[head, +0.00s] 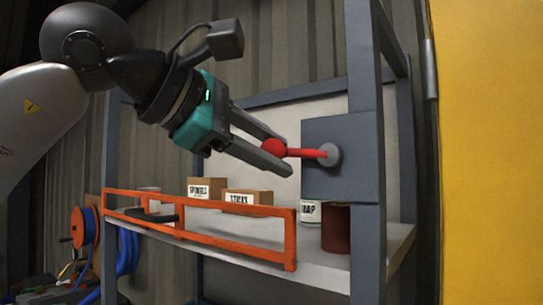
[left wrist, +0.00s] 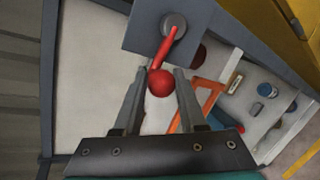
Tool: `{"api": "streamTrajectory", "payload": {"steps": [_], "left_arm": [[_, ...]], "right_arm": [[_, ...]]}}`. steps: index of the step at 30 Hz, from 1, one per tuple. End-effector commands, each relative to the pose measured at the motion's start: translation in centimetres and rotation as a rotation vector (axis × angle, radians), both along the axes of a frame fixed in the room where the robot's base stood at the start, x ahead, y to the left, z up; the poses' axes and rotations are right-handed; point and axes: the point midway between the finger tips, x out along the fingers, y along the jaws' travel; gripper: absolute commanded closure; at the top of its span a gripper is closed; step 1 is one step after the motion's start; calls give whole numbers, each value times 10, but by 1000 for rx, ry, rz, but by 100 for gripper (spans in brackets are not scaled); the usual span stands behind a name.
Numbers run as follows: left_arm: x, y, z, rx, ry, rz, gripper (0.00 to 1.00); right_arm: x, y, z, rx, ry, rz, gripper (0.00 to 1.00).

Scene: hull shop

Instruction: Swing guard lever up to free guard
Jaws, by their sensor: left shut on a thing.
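The guard lever (head: 308,153) is a red bar with a round red knob. It points left, nearly level, from a grey pivot on a blue-grey plate (head: 350,180) fixed to the shelf post. It also shows in the left wrist view (left wrist: 165,46). My left gripper (head: 279,156) is shut on the lever's knob, which sits between its fingers in the left wrist view (left wrist: 160,83). The orange guard (head: 245,208) is a rail frame across the front of the shelf, below the gripper. My right gripper is in neither view.
The shelf (head: 325,262) behind the guard holds two cardboard boxes (head: 207,187), a white labelled can (head: 311,212) and a dark red cylinder (head: 336,230). A yellow panel (head: 490,150) stands at right. An orange reel (head: 83,229) and blue hose (head: 127,250) are at lower left.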

Motion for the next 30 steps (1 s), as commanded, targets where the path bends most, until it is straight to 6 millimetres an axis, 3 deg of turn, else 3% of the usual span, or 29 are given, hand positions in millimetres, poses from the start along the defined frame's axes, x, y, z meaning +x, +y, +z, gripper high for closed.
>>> {"api": "streamTrajectory", "payload": {"steps": [12, 30], "left_arm": [[-7, -3, 12, 172, -119, -3, 100], [-7, -4, 12, 200, -136, -3, 100]], "right_arm": [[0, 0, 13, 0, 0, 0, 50], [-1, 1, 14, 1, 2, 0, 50]]}}
